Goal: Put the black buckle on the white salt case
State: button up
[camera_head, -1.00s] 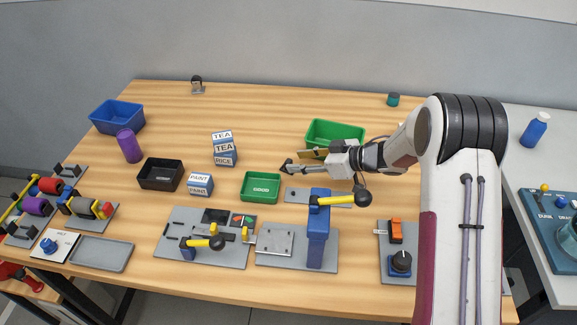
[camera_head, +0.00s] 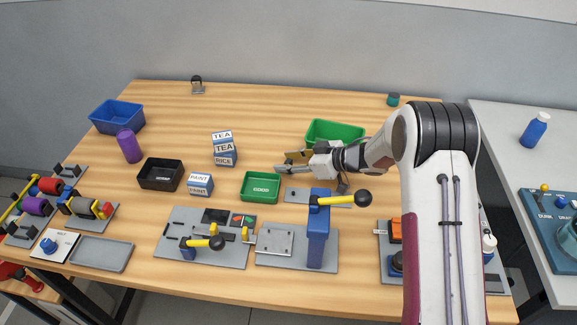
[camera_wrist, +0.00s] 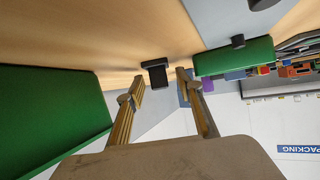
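My gripper (camera_head: 284,167) is over the table, just behind the small green tray, pointing left. In the wrist view its two fingers (camera_wrist: 158,86) are apart, with nothing visibly clamped. A small black object (camera_wrist: 155,74) shows between the fingertips, without clear contact; I cannot tell whether it is the black buckle or something farther off. No case marked salt can be made out. Labelled boxes stand left of the gripper: a stack marked TEA and RICE (camera_head: 224,149) and white-and-blue PAINT boxes (camera_head: 200,184). My arm hides part of the right side.
A small green tray (camera_head: 247,196), a larger green bin (camera_head: 340,128) and a grey plate (camera_head: 325,201) surround the gripper closely. A blue post with a yellow lever (camera_head: 318,238) stands in front. A black tray (camera_head: 150,186) lies left. The back middle of the table is clear.

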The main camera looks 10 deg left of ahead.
aim_at(288, 160)
grip_shut()
jog(key=shift+r, duration=0.1)
jog(key=shift+r, duration=4.95)
